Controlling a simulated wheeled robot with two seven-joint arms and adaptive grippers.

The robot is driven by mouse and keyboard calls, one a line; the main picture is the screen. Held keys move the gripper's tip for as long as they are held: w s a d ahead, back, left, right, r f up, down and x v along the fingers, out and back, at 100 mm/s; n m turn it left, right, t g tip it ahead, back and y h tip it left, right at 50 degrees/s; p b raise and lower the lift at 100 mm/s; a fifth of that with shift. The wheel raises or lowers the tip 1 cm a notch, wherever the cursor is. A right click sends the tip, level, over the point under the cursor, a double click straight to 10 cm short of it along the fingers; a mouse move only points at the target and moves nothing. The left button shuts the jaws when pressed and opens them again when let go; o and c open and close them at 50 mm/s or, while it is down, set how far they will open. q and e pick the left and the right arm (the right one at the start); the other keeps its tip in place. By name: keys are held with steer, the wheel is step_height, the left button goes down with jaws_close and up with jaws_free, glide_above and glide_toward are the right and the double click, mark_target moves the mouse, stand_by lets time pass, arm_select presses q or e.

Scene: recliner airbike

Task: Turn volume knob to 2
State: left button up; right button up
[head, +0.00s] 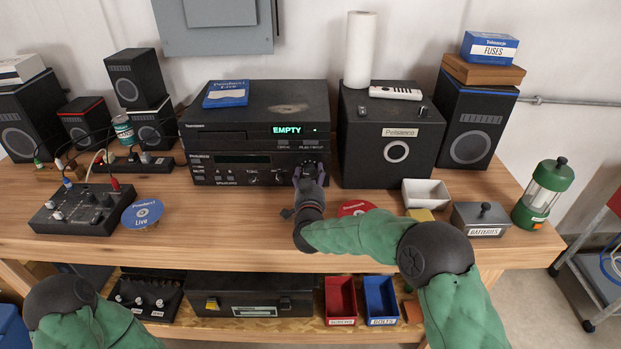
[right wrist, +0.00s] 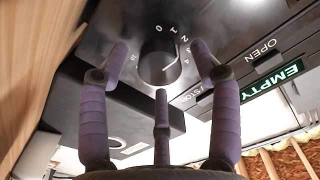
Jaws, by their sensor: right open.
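The volume knob (right wrist: 158,62) is a dark round knob on the stereo's front panel, ringed by white numerals. A light mark shows on its face, but I cannot tell exactly which numeral it points to. My right gripper (right wrist: 160,62) is open, its purple fingers spread around the knob with gaps at the sides; contact is unclear. In the head view my right gripper (head: 309,172) is at the right end of the black stereo (head: 232,172) and hides the knob there. Only part of my left arm shows at the lower left; its gripper is out of view.
A black deck (head: 255,105) showing EMPTY sits on the stereo. A speaker (head: 390,150) stands close to its right. A white tray (head: 425,192) and a batteries box (head: 482,218) are at the right. The wooden bench (head: 220,228) is clear in front of the stereo.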

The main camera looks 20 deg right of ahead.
steer(key=shift+w+d, duration=0.1)
steer(key=shift+w, duration=0.2)
steer(key=c, duration=1.1)
steer(key=shift+r+m+b, duration=0.15)
steer(key=shift+m+b, duration=0.15)
steer(key=shift+m, duration=0.1)
steer(key=shift+c, duration=0.2)
steer(key=o, duration=1.1)
steer(key=shift+o, duration=0.2)
